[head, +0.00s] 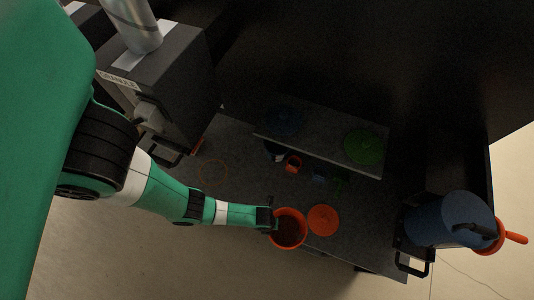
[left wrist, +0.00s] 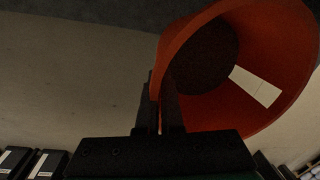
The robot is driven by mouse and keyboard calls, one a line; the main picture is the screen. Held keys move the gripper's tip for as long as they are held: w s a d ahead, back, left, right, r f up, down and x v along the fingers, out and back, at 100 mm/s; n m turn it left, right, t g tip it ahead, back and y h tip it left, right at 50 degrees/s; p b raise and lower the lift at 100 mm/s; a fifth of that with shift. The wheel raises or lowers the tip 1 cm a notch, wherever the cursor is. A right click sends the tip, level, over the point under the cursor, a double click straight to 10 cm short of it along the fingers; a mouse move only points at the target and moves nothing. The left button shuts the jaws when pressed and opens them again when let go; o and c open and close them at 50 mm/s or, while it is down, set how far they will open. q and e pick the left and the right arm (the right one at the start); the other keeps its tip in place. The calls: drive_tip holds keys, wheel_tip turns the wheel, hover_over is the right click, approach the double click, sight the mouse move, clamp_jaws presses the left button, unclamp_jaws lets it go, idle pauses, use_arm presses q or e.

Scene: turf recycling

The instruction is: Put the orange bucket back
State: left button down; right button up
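The orange bucket (head: 289,229) is near the front edge of the dark table, with its open mouth toward the head camera. Its inside looks dark brown, and I cannot tell whether it holds anything. In the left wrist view the bucket (left wrist: 285,40) looms large and tilted, with a pale label inside. My left gripper (head: 273,218) is at its left rim. In the left wrist view the fingers (left wrist: 161,105) are closed on the rim, one on each side of the wall. An orange ring (head: 213,172) is marked on the table further left. My right gripper is not in view.
An orange disc (head: 323,220) lies right of the bucket. A raised shelf (head: 325,141) carries a green disc (head: 364,147) and a blue disc (head: 283,121). Small items, including an orange one (head: 293,163), sit below it. A blue drum (head: 450,220) stands at right, a dark machine (head: 165,80) at left.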

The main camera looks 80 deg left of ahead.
use_arm(q)
drive_tip(key=s+a+f+n+b, duration=0.1)
drive_tip(key=a+f+n+b, duration=0.4)
drive_tip(key=a, duration=0.9)
wheel_tip(320, 180, down, 3)
drive_tip(key=shift+s+r+n+y+b, duration=0.2)
drive_tip(key=shift+n+y+b, duration=0.15)
drive_tip(key=shift+b, duration=0.5)
drive_tip(key=shift+w+d, duration=0.1)
drive_tip(key=shift+d, duration=0.05)
wheel_tip(320, 180, down, 8)
drive_tip(key=b, duration=0.7)
drive_tip(key=shift+b, duration=0.3)
drive_tip(key=shift+f+b, duration=0.35)
drive_tip(key=c, duration=1)
unclamp_jaws()
drive_tip(key=o, duration=0.3)
drive_tip(key=shift+f, duration=0.1)
